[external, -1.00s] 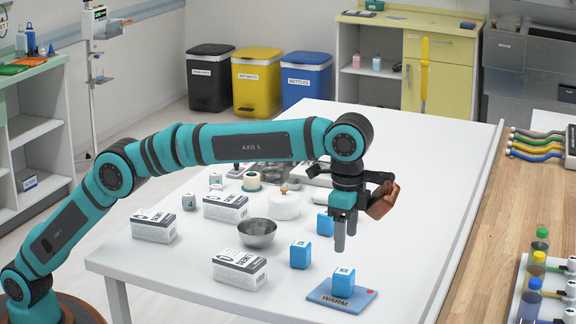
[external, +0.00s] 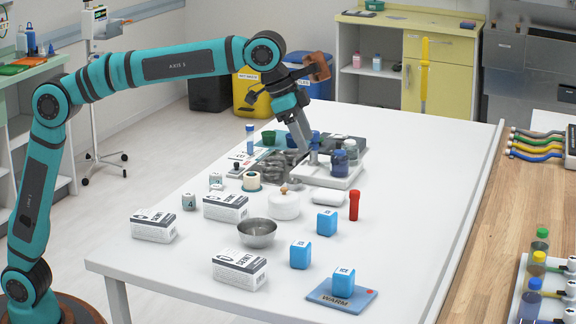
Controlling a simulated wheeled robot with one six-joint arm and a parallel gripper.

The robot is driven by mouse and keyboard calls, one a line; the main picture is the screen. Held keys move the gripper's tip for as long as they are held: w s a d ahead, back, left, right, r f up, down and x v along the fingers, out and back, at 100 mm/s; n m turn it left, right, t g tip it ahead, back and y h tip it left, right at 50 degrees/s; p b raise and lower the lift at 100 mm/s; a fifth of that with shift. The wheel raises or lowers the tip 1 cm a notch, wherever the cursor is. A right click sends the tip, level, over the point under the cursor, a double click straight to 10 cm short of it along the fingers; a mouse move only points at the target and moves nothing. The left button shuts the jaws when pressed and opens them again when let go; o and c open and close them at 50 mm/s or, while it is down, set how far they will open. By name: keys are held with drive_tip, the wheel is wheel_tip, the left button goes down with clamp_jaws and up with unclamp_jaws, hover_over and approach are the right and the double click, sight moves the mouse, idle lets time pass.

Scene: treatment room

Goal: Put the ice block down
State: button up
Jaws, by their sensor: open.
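Three blue ice blocks with white labels are in the external view. One ice block (external: 344,283) sits on the blue pad marked WARM (external: 322,294) at the table's front right. A second ice block (external: 300,255) stands on the bare table left of the pad. A third ice block (external: 327,222) stands farther back. My gripper (external: 304,146) is open, angled downward over the grey tray and bottles at the back of the table. It is well away from all three blocks. I see no block between its fingers.
The white table (external: 400,180) holds cartons (external: 153,226), a metal bowl (external: 257,233), a white lidded pot (external: 285,205), a red cylinder (external: 354,205) and a grey tray (external: 330,178) with dark-capped bottles. The table's right side is mostly clear.

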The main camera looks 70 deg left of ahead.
drive_tip(key=s+a+r+n+t, duration=0.1)
drive_tip(key=s+a+r+t, duration=0.15)
drive_tip(key=s+a, duration=0.45)
drive_tip(key=s+a+r+n+t, duration=0.1)
drive_tip(key=s+a+r+t, duration=0.15)
drive_tip(key=a, duration=0.75)
drive_tip(key=s+a+r+n+t, duration=0.1)
drive_tip(key=s+a+r, duration=0.2)
drive_tip(key=s+a, duration=0.45)
drive_tip(key=s+a+f+n+t+y, duration=0.1)
drive_tip(key=s+a+f+t, duration=0.2)
drive_tip(key=s+a, duration=0.5)
drive_tip(key=s+a+f+n+t+y, duration=0.1)
drive_tip(key=s+a+f+t, duration=0.3)
drive_tip(key=s, duration=1.1)
drive_tip(key=a+f+n, duration=0.1)
drive_tip(key=a+f, duration=0.1)
drive_tip(key=a, duration=0.2)
drive_tip(key=shift+s+a+n, duration=0.2)
drive_tip(key=shift+a+n, duration=0.05)
drive_tip(key=shift+n, duration=0.05)
drive_tip(key=shift+f, duration=0.1)
